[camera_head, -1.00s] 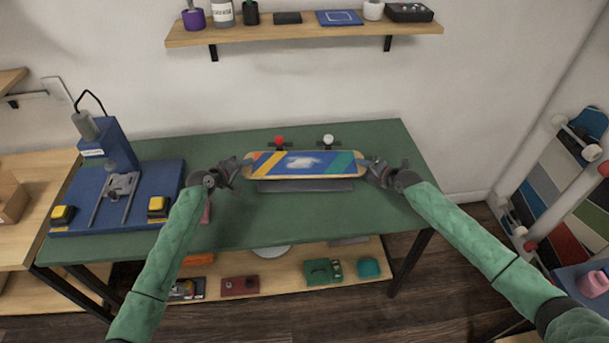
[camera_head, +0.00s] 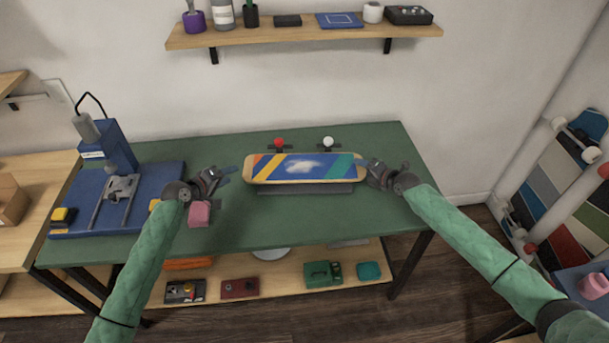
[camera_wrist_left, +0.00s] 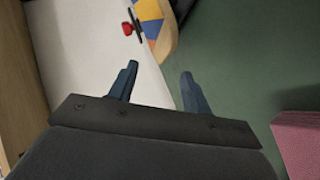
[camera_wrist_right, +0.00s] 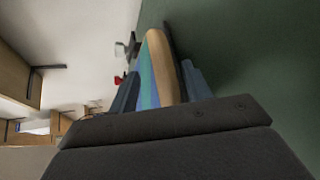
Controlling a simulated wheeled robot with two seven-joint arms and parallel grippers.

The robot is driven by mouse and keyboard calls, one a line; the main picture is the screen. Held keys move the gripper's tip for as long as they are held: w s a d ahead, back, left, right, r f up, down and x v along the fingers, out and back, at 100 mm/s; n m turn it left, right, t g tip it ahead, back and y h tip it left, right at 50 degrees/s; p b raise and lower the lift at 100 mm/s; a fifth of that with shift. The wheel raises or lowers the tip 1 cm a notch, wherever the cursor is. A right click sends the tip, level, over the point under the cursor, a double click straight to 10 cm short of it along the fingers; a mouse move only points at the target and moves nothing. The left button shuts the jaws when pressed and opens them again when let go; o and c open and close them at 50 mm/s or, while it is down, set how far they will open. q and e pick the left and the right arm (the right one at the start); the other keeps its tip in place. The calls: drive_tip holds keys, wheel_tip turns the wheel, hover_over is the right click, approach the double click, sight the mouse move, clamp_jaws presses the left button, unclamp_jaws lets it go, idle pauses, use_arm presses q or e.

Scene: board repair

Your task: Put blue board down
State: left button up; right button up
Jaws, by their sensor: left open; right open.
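The blue board (camera_head: 305,167) is a skateboard deck with blue, yellow, orange and green stripes and wood-coloured edges. It sits tilted on its long edge at a dark rest on the green table, its graphic facing me. My left gripper (camera_head: 226,174) is open and empty, apart from the board's left end; in the left wrist view the board's end (camera_wrist_left: 157,25) lies beyond the fingers. My right gripper (camera_head: 369,173) is at the board's right end. In the right wrist view the board's end (camera_wrist_right: 160,75) lies between its open fingers; whether they touch it is unclear.
A dark rest (camera_head: 305,188) lies under the board. A blue press (camera_head: 115,190) stands at the table's left. A pink block (camera_head: 199,213) is close to my left wrist. A wall shelf (camera_head: 300,33) holds several items. The front middle of the green table (camera_head: 290,215) is clear.

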drive_tip(key=shift+s+d, duration=0.15)
use_arm(q)
drive_tip(key=v, duration=0.3)
drive_tip(key=shift+s+a+r, duration=0.1)
drive_tip(key=shift+s, duration=0.05)
use_arm(e)
drive_tip(key=v, duration=1.1)
drive_tip(key=shift+s+d+r, duration=0.15)
drive_tip(key=shift+s+d, duration=0.05)
